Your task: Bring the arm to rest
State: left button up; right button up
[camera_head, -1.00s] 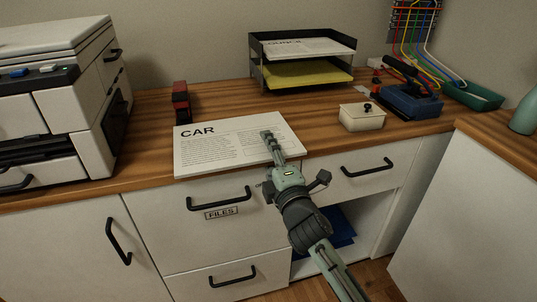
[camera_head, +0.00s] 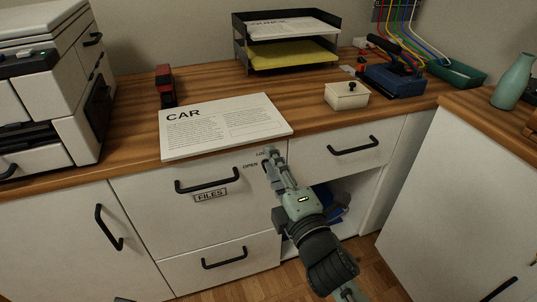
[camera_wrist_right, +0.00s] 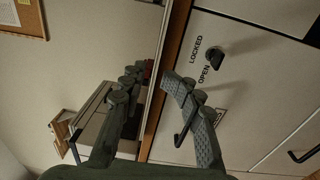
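My right gripper (camera_head: 270,160) is in front of the cabinet front, just below the desk's front edge, between the FILES drawer (camera_head: 150,198) and the drawer to its right. Its arm comes up from the bottom right. In the right wrist view my right gripper (camera_wrist_right: 153,76) has its two fingers apart with nothing between them. A dark lock knob (camera_wrist_right: 214,60) with the words LOCKED and OPEN is on the cabinet front beside the fingers. In the head view the gripper hides the knob.
A paper stack marked CAR (camera_head: 222,126) lies on the desk (camera_head: 215,85) near its front edge. A white lidded box (camera_head: 346,97), a black paper tray (camera_head: 240,42) and a printer (camera_head: 75,125) stand on it. A white cabinet (camera_head: 450,200) is at the right.

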dwell(0.3)
jog(key=s+d+f+m+g+h+p, duration=0.1)
jog(key=s+d+f+m+g+h, duration=0.15)
jog(key=d+f+m, duration=0.4)
jog(key=s+d+f+m+g+h, duration=0.1)
jog(key=d+f+m+g+h, duration=0.25)
jog(key=d+f, duration=0.5)
pick_arm(q)
jog(key=f, duration=0.1)
jog(key=f+p, duration=0.1)
jog(key=f, duration=0.3)
jog(key=shift+w+d+f, duration=0.1)
jog(key=shift+w+f, duration=0.15)
jog(key=shift+w, duration=0.1)
pick_arm(e)
jog(key=s+d+f+m+g, duration=0.4)
jog(key=s+f, duration=0.3)
jog(key=s, duration=0.2)
jog(key=s+d+f+m+g+h, duration=0.1)
jog(key=s+d+f+m+g, duration=0.3)
jog(key=s+d+f+m, duration=0.2)
jog(key=s+f, duration=0.2)
jog(key=s, duration=0.1)
jog(key=shift+s, duration=0.3)
pick_arm(q)
jog(key=shift+c, duration=0.4)
pick_arm(e)
jog(key=shift+w+a, duration=0.1)
